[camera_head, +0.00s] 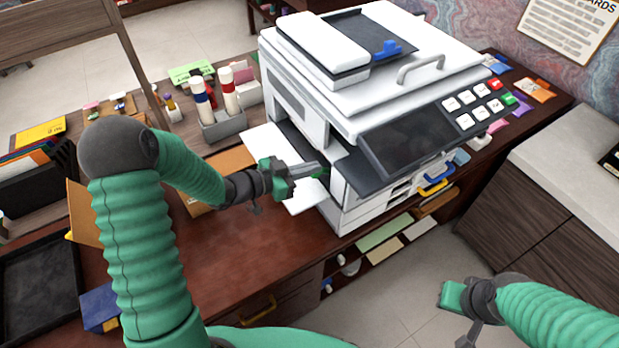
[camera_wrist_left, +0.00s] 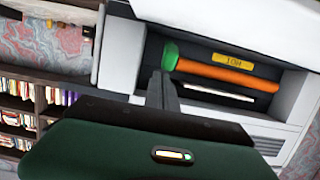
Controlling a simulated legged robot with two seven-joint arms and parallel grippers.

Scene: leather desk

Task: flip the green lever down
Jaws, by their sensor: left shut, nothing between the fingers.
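The green lever (camera_wrist_left: 170,55) shows in the left wrist view as a rounded green end beside an orange roller (camera_wrist_left: 225,75) inside the printer's open side bay. In the head view a small bit of green (camera_head: 319,173) shows at the bay, mostly hidden by my fingers. My left gripper (camera_head: 314,169) is shut and empty, its tips reaching into the opening. In the left wrist view its fingers (camera_wrist_left: 162,88) end just below the green lever; I cannot tell whether they touch it. My right gripper (camera_head: 455,298) is low at the right, far from the printer; its fingers are unclear.
The white printer (camera_head: 400,75) stands on the dark desk, with its white side door (camera_head: 262,142) folded out near my left wrist. A yellow label (camera_wrist_left: 233,61) sits above the orange roller. A grey holder with bottles (camera_head: 222,128) stands behind my left arm.

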